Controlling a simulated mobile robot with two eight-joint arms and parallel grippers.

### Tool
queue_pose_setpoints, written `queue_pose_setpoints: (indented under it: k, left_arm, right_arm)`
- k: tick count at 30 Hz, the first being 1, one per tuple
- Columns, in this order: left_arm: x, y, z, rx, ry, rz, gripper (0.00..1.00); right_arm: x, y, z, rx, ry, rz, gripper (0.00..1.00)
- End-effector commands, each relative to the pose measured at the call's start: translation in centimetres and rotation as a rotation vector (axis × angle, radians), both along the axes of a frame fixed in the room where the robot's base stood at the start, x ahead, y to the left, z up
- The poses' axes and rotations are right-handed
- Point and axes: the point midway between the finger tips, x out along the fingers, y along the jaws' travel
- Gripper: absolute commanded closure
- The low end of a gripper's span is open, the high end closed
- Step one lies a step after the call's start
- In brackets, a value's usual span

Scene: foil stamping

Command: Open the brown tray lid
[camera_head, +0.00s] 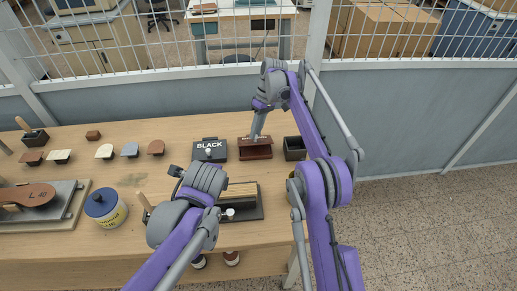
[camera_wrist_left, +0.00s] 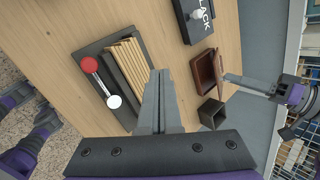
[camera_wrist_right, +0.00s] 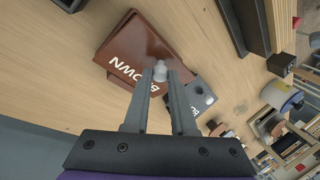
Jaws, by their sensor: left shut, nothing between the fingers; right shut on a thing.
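The brown tray (camera_head: 255,152) stands on the table toward the back, right of the black lidded box. Its brown lid with white lettering (camera_wrist_right: 135,68) is off its closed position, raised and tilted. In the left wrist view the tray's inside (camera_wrist_left: 205,73) shows, with the lid (camera_wrist_left: 238,80) at its right side. My right gripper (camera_wrist_right: 160,75) is shut on the lid's pale knob (camera_wrist_right: 160,70). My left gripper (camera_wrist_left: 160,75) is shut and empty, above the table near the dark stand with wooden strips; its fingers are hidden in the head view.
The black box (camera_head: 209,151) stands just left of the brown tray, and an open dark container (camera_head: 295,148) just right. The dark stand (camera_wrist_left: 108,85) with red and white knobs is in front. A blue-lidded jar (camera_head: 104,208) and several stamps are left. A mesh fence is behind.

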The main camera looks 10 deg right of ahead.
Motion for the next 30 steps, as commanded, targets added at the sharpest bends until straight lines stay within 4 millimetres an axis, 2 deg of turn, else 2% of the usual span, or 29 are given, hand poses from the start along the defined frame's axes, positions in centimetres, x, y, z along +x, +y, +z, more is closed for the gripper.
queue_pose_setpoints:
  k: [1,3,9,15,23,30]
  left_arm:
    - [1.2,-1.7,-0.2,0.082,-0.006,-0.12,1.0]
    - [2.6,-3.7,-0.5,0.204,-0.017,-0.286,1.0]
    - [5.6,-9.3,-1.6,0.529,-0.048,-0.706,1.0]
    - [7.0,-13.0,-2.6,0.737,-0.069,-0.955,1.0]
    - [8.3,-14.0,-3.8,0.803,-0.075,-1.029,1.0]
    - [11.3,-13.9,-7.2,0.801,-0.075,-1.026,1.0]
  right_arm:
    - [-0.1,0.0,-0.1,-0.001,0.003,0.001,1.0]
    - [-0.1,0.0,-0.1,-0.001,0.003,0.001,1.0]
    - [-0.1,0.0,-0.1,0.0,0.002,0.001,1.0]
    - [-0.1,0.0,-0.1,0.0,0.002,0.001,1.0]
    - [0.0,0.0,0.0,-0.001,0.001,0.001,1.0]
    - [0.0,0.0,0.0,0.0,0.001,0.0,1.0]
